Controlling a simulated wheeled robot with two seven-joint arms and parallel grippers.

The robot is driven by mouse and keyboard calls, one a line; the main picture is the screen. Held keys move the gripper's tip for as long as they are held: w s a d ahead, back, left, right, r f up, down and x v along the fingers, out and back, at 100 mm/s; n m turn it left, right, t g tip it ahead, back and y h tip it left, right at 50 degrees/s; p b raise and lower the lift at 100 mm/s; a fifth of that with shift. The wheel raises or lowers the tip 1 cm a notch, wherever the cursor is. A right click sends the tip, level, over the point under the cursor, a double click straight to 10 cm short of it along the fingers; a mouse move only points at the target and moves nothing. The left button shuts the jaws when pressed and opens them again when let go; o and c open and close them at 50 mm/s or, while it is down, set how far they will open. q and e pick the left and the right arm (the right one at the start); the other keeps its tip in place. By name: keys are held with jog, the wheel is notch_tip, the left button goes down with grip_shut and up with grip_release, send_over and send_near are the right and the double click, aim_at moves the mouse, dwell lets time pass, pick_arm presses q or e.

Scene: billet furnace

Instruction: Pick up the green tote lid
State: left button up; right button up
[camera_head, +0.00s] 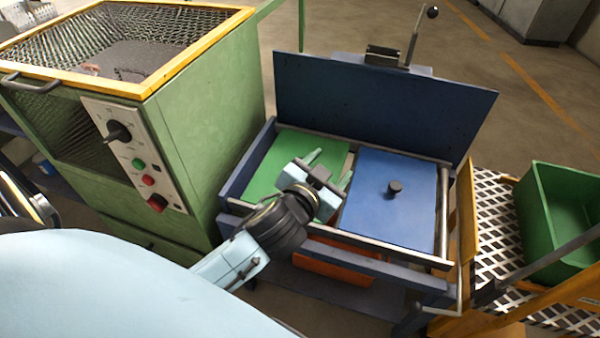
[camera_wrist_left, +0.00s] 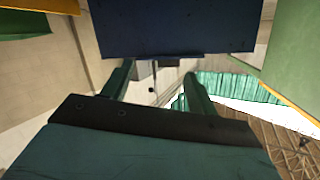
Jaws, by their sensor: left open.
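The green tote lid (camera_head: 270,170) lies flat in the left half of a blue-framed bench, left of a blue lid (camera_head: 370,205) with a dark knob (camera_head: 395,187). My left gripper (camera_head: 330,168) hangs over the right part of the green lid, near the seam with the blue lid, and partly hides it. Its two pale green fingers are apart with nothing between them. In the left wrist view the fingers (camera_wrist_left: 158,85) are also apart and point toward the dark blue upright panel (camera_wrist_left: 180,25). I cannot make out the green lid there. My right gripper is not in view.
The blue back panel (camera_head: 370,105) rises behind the lids. A green machine (camera_head: 205,120) with yellow-edged top and control buttons stands close on the left. A green tote (camera_head: 535,205) sits on a yellow cart at right. An orange bin (camera_head: 330,265) shows under the bench.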

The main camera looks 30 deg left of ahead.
pick_arm(q)
jog(key=w+d+r+m+t+h, duration=0.4)
jog(key=w+d+r+m+h, duration=0.1)
jog(key=d+r+m+h, duration=0.5)
jog(key=d+m+g+h, duration=0.6)
jog(key=d+m+h, duration=0.1)
jog(key=m, duration=0.1)
jog(key=m+g+y+b, duration=0.3)
jog(key=g+y, duration=0.9)
jog(key=y, duration=0.7)
send_over(301, 157)
jog(key=s+d, duration=0.2)
notch_tip(301, 157, down, 20)
jog(key=shift+d+f, duration=0.1)
jog(key=shift+f, duration=0.35)
jog(key=b+x, duration=0.2)
jog(key=x, duration=0.2)
jog(key=shift+f+b, duration=0.25)
jog(key=shift+b, duration=0.15)
jog(key=shift+f, duration=0.25)
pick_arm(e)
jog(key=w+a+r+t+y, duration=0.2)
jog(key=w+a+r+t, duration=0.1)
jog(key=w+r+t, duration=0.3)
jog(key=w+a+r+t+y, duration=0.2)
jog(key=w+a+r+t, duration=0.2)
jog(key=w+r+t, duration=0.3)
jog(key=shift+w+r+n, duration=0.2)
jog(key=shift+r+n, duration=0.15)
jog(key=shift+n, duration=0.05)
